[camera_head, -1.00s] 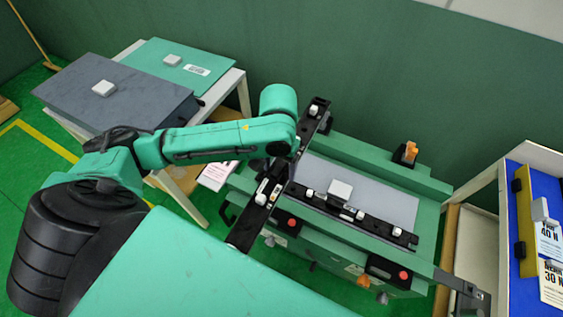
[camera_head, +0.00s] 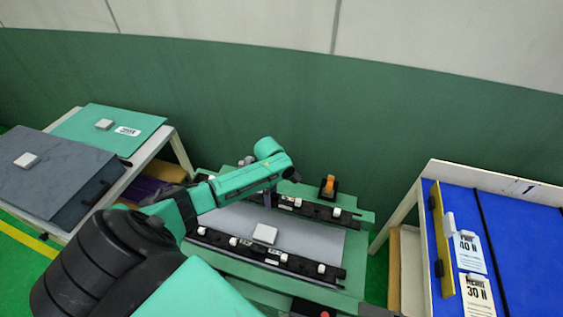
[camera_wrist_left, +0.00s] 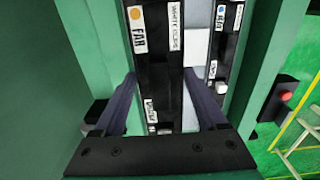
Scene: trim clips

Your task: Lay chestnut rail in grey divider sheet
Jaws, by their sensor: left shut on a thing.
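The grey divider sheet (camera_head: 315,235) lies flat in the green fixture, with a white block (camera_head: 265,234) on it. My left gripper (camera_wrist_left: 163,88) is shut on a near-black rail (camera_head: 322,211) with white clips, which also shows between the fingers in the left wrist view (camera_wrist_left: 158,65) with a "FAR" label. The rail runs along the sheet's far edge; I cannot tell whether it touches the sheet. Another dark rail (camera_head: 247,251) with white clips lies along the near edge. My arm hides part of the held rail. My right gripper is out of view. No rail looks chestnut-brown.
A table on the left holds a dark grey panel (camera_head: 55,180) and a green panel (camera_head: 85,133). An orange switch (camera_head: 329,186) stands behind the fixture. A blue-topped bench (camera_head: 520,240) with a yellow bar (camera_head: 441,240) is at right. A red button (camera_wrist_left: 286,96) shows beside the fixture.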

